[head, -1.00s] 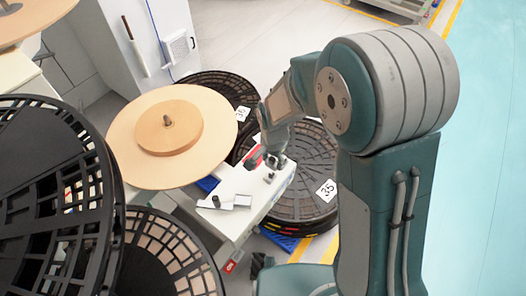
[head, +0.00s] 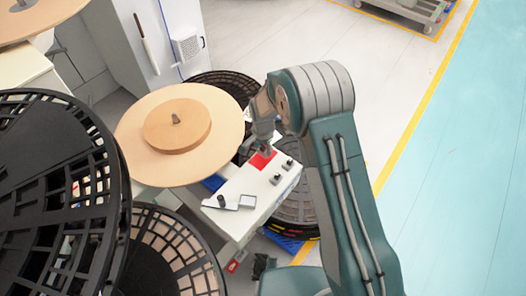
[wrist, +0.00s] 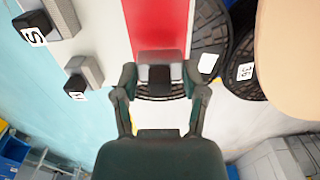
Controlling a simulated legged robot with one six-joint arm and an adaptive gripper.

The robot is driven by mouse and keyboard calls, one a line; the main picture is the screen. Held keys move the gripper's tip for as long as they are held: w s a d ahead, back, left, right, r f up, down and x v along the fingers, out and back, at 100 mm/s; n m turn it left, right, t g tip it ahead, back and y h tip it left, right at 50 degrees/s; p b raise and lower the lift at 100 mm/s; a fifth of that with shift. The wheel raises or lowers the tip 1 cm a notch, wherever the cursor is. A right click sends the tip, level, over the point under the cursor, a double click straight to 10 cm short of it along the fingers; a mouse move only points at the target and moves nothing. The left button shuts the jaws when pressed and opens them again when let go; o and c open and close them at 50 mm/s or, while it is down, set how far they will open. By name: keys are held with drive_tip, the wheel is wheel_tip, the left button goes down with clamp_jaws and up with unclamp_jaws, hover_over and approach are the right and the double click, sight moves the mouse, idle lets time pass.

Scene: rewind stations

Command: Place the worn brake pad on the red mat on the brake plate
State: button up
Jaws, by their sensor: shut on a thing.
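My gripper (wrist: 160,92) is shut on a small grey block with a dark face, the brake pad (wrist: 158,57), in the wrist view. The red mat (wrist: 155,20) lies right beyond the pad there. In the head view my gripper (head: 266,150) is over the red mat (head: 263,161) on the white bench, and the pad is too small to make out. Two grey-and-black blocks stand on the bench beside the mat, one nearer (head: 276,179) and one farther (head: 289,165).
The white bench top (head: 240,184) also holds a dark knob-like piece (head: 221,201). A large tan disc (head: 220,118) stands close on the left. Black slotted reels stand around the bench, one large (head: 45,190) at the left. Open floor lies to the right.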

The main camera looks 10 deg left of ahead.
sight(263, 147)
drive_tip(key=shift+f, duration=1)
drive_tip(key=o, duration=1.1)
drive_tip(key=shift+f, duration=0.1)
drive_tip(key=shift+o, duration=0.2)
wheel_tip(263, 147, up, 12)
drive_tip(key=shift+r, duration=0.15)
